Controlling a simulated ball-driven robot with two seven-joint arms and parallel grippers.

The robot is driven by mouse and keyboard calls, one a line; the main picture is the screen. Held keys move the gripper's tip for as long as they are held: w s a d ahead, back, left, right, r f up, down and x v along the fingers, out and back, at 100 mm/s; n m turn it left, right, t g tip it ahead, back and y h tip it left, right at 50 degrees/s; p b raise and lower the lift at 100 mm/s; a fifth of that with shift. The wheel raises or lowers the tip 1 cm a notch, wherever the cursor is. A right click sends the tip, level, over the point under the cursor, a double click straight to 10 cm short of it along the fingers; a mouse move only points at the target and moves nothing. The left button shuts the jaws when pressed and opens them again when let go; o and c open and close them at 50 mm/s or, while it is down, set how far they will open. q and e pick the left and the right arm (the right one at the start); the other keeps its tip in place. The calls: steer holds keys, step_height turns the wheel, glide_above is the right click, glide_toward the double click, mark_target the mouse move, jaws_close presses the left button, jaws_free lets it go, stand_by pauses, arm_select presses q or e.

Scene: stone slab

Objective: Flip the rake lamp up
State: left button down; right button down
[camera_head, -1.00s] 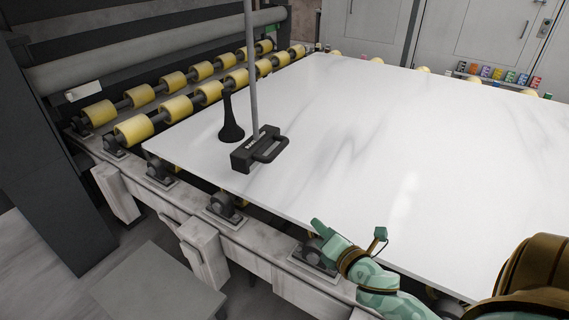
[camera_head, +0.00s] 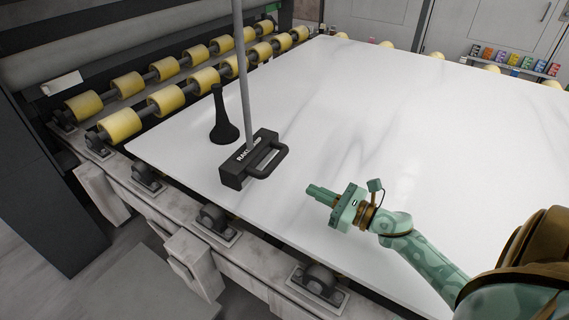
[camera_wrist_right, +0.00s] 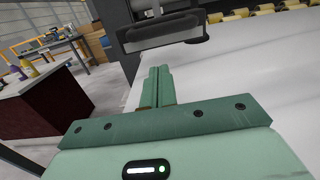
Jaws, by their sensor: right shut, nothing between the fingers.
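The rake lamp (camera_head: 235,173) is a black block with a looped handle and lettering on its face. It is at the left front part of the white slab, at the foot of a grey pole (camera_head: 243,80). It also shows in the right wrist view (camera_wrist_right: 160,33), just beyond my fingertips. My right gripper (camera_head: 312,190) is shut and empty, over the slab to the right of the lamp and pointing left toward it, apart from it. In the right wrist view the shut fingers (camera_wrist_right: 158,75) point up at the lamp. My left gripper is not in view.
A black cone-shaped stand (camera_head: 223,130) is just behind the lamp. Yellow rollers (camera_head: 166,99) run along the slab's far left side. The white slab (camera_head: 390,110) is otherwise clear. Small coloured blocks (camera_head: 515,60) sit on a ledge at the back right.

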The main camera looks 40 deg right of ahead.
steer(key=shift+w, duration=0.1)
steer(key=shift+r, duration=0.1)
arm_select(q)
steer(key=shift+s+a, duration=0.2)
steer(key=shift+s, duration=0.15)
arm_select(e)
steer(key=x, duration=0.9)
steer(key=shift+w+a, duration=0.2)
steer(key=shift+w, duration=0.15)
